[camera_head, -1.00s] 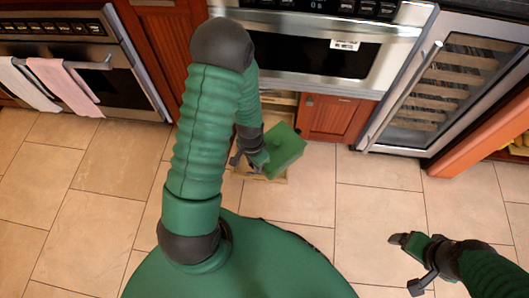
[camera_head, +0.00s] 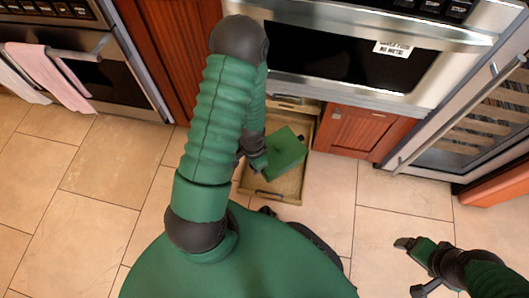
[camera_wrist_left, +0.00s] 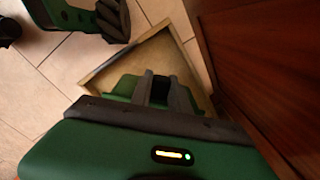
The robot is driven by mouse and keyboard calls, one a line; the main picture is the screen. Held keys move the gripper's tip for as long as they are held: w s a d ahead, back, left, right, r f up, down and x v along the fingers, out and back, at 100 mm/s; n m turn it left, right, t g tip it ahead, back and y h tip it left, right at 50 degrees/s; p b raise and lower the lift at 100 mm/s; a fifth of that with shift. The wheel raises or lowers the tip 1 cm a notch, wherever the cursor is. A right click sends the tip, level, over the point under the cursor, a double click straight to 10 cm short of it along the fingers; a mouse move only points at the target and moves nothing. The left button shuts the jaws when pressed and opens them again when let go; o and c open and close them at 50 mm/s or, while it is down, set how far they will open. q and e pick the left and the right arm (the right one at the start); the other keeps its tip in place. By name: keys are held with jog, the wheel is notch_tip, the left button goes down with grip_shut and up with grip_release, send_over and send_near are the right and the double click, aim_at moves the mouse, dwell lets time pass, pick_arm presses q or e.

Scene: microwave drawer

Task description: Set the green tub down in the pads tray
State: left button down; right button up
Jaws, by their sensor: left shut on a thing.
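The green tub (camera_head: 284,152) is a box-like piece, tilted in the head view, seen over the open wooden drawer tray (camera_head: 291,199) below the microwave. My left gripper (camera_head: 256,162) is shut on the tub at its near left side. In the left wrist view, my left gripper's fingers (camera_wrist_left: 165,88) reach across the tub (camera_wrist_left: 126,86), with the tray (camera_wrist_left: 122,58) around and below it. I cannot tell whether the tub touches the tray floor. No pads are visible. My right gripper (camera_head: 412,266) is open and empty above the floor at lower right.
The microwave front (camera_head: 345,55) stands above the tray, with a red-brown cabinet door (camera_head: 362,131) to its right. A wine cooler (camera_head: 475,115) is at far right, and an oven with a pink towel (camera_head: 48,75) at left. The tiled floor is clear.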

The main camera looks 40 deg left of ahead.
pick_arm(q)
notch_tip(320, 180, down, 8)
jog(key=b, duration=0.4)
jog(key=shift+a+r, duration=0.1)
jog(key=shift+r, duration=0.1)
jog(key=shift+a+f+b, duration=0.1)
jog(key=shift+f+b, duration=0.2)
jog(key=shift+f, duration=0.05)
jog(key=shift+r, duration=0.2)
pick_arm(e)
jog(key=x, duration=0.2)
jog(key=s+x, duration=0.1)
jog(key=x, duration=0.2)
jog(key=shift+s+d+f, duration=0.1)
jog(key=shift+f, duration=0.3)
pick_arm(q)
jog(key=shift+d+f, duration=0.1)
jog(key=shift+d, duration=0.1)
jog(key=c, duration=1.3)
grip_release()
jog(key=shift+o, duration=0.2)
